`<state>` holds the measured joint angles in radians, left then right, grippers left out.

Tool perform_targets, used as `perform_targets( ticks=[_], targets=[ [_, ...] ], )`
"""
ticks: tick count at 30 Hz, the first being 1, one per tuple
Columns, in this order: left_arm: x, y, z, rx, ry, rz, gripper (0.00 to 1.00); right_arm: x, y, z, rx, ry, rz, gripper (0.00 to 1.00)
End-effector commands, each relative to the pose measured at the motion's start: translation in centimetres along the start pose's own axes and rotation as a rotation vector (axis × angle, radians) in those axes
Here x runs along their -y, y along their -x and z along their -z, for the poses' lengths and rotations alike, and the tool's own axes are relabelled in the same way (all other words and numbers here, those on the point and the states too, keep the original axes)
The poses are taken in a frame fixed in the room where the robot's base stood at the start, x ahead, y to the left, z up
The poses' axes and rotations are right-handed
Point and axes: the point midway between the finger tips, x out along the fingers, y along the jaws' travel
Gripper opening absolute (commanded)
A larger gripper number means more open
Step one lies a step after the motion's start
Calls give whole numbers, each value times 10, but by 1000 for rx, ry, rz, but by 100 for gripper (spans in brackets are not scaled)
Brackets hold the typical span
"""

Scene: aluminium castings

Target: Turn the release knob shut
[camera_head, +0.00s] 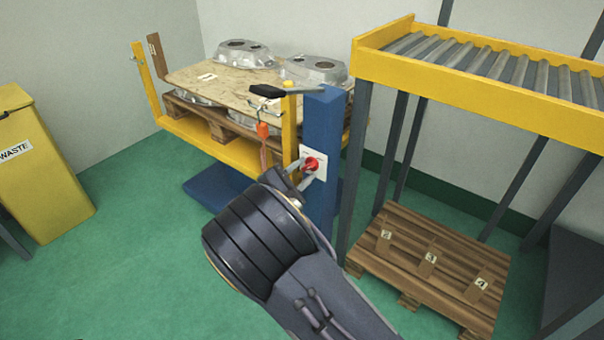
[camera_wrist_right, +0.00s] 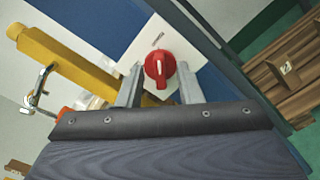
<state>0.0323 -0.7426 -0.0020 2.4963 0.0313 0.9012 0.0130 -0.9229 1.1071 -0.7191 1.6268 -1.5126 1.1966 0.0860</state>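The red release knob (camera_head: 312,164) sits on a white plate (camera_head: 319,152) on the side of a blue post (camera_head: 321,109). In the right wrist view the knob (camera_wrist_right: 160,66) shows a white line along its grip, and the white plate (camera_wrist_right: 146,42) lies behind it. My right gripper (camera_head: 302,175) is at the knob in the head view. In the right wrist view its two fingers (camera_wrist_right: 161,84) stand apart, one on each side of the knob; contact is not clear. My left gripper is not in view.
A yellow frame (camera_head: 228,149) beside the post carries a board with castings (camera_head: 322,69). A yellow roller conveyor (camera_head: 450,92) and a wooden pallet (camera_head: 430,262) stand right, a yellow waste bin (camera_head: 48,170) left.

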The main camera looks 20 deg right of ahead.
Motion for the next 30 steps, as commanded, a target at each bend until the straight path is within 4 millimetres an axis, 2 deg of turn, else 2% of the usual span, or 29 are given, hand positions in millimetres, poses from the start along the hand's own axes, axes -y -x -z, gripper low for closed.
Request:
perform_targets(
  ticks=[3,10,20,30],
  targets=[
    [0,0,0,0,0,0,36,0,0,0,0,0,0,30],
    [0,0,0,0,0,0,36,0,0,0,0,-1,1,0],
    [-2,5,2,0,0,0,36,-1,0,-1,0,19,1,0],
    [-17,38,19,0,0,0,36,-5,0,-5,0,204,2,0]
  ],
)
